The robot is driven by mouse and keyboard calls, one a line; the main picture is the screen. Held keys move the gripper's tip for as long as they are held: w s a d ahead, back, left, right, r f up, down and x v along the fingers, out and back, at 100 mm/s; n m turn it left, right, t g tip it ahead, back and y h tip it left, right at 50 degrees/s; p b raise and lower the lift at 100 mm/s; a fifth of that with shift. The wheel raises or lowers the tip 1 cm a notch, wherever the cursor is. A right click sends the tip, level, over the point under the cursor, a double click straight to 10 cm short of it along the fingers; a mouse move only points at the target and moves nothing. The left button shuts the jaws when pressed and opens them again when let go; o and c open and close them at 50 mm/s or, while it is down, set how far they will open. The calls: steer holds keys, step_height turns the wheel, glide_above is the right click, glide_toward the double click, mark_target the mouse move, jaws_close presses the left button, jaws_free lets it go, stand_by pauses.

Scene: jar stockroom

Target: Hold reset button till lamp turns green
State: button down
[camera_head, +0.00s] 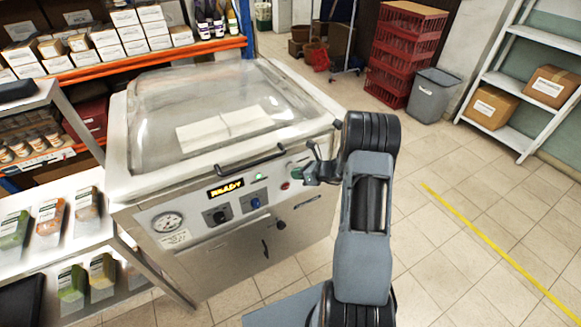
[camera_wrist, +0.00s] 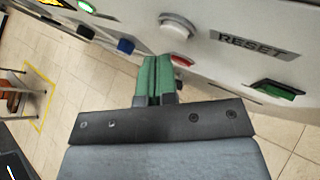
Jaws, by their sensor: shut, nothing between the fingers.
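The control panel is on the front of a vacuum machine (camera_head: 200,216). In the wrist view, a pale round button (camera_wrist: 178,24) sits left of the RESET label (camera_wrist: 252,46). A dull red round lens (camera_wrist: 182,60) is just below it; it also shows red in the head view (camera_head: 285,186). A green light (camera_wrist: 85,6) glows farther left, also in the head view (camera_head: 258,177). My gripper (camera_wrist: 157,62) is shut and empty, its green fingertips just below and left of the pale button, with no contact visible. In the head view my gripper (camera_head: 313,166) is at the panel's right end.
The panel also has a lit READY display (camera_head: 226,188), a blue knob (camera_wrist: 125,46), a black knob (camera_wrist: 84,31), a gauge (camera_head: 167,222) and a green rocker switch (camera_wrist: 278,90). The clear lid (camera_head: 215,100) is closed. A shelf stands left; floor at right is open.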

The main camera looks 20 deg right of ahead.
steer(key=shift+w, duration=0.25)
steer(key=shift+w, duration=0.15)
steer(key=shift+w+a+b, duration=0.1)
steer(key=shift+w+b, duration=0.2)
steer(key=shift+w, duration=0.15)
stand_by(0.7)
steer(key=shift+s, duration=0.1)
stand_by(0.4)
steer(key=shift+s, duration=0.75)
steer(key=shift+s+d, duration=0.2)
steer(key=shift+s, duration=1.05)
steer(key=shift+s+d, duration=0.2)
steer(key=shift+s, duration=1.05)
